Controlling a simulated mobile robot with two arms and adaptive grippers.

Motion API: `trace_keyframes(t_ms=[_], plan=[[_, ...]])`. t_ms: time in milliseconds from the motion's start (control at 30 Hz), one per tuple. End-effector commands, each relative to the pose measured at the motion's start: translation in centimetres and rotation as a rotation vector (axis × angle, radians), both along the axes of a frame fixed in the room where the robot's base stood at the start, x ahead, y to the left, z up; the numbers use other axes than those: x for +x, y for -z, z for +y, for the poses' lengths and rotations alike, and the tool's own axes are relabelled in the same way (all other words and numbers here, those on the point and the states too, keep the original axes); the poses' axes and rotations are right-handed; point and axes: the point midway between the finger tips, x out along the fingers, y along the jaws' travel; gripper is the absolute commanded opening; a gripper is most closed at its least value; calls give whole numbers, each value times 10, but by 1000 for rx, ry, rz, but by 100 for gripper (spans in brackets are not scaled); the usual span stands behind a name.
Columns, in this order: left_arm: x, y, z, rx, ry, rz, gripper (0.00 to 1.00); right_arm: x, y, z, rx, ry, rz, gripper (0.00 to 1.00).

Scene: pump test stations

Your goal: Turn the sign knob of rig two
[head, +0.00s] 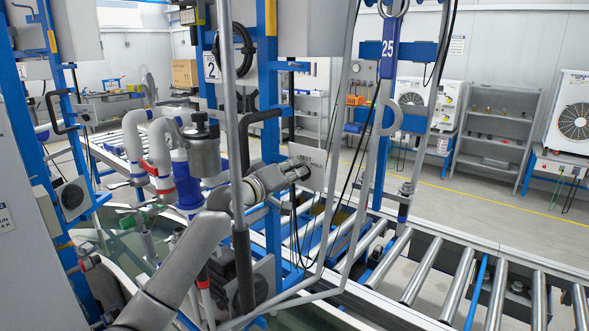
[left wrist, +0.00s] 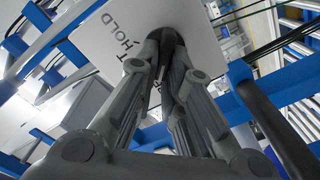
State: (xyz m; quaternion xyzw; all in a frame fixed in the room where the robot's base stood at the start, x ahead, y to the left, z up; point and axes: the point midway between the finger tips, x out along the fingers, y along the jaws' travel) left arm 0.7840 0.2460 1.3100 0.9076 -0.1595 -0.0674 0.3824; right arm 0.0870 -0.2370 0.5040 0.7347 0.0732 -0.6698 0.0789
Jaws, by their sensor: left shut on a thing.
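The sign (head: 312,158) of rig two is a white plate on the blue frame, and the "2" label (head: 211,68) is on the frame to its upper left. In the left wrist view the plate (left wrist: 115,35) is close and tilted, with "HOLD" lettering readable. My left gripper (head: 298,172) is at the sign's face. In the left wrist view its fingers (left wrist: 166,62) are shut on the dark knob (left wrist: 165,36) in front of the plate. The fingers hide most of the knob. My right gripper is not in view.
Grey upright pipes and black cables stand close around my left arm. A blue post (head: 387,90) marked "25" is to the right. A roller conveyor (head: 460,272) runs along the lower right. A black handle (left wrist: 275,125) is near the gripper in the left wrist view.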

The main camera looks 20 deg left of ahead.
Motion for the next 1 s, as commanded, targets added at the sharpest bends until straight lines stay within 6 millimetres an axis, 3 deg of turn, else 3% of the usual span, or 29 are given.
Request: trace_keyframes(t_ms=[300,333,500,833,1000], plan=[[0,0,0,-6,0,2,0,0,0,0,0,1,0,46],[0,0,0,-6,0,2,11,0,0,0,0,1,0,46],[0,0,0,-5,0,2,31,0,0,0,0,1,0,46],[-1,0,0,-3,0,1,31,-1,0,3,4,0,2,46],[-12,1,5,-2,1,1,31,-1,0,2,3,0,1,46]])
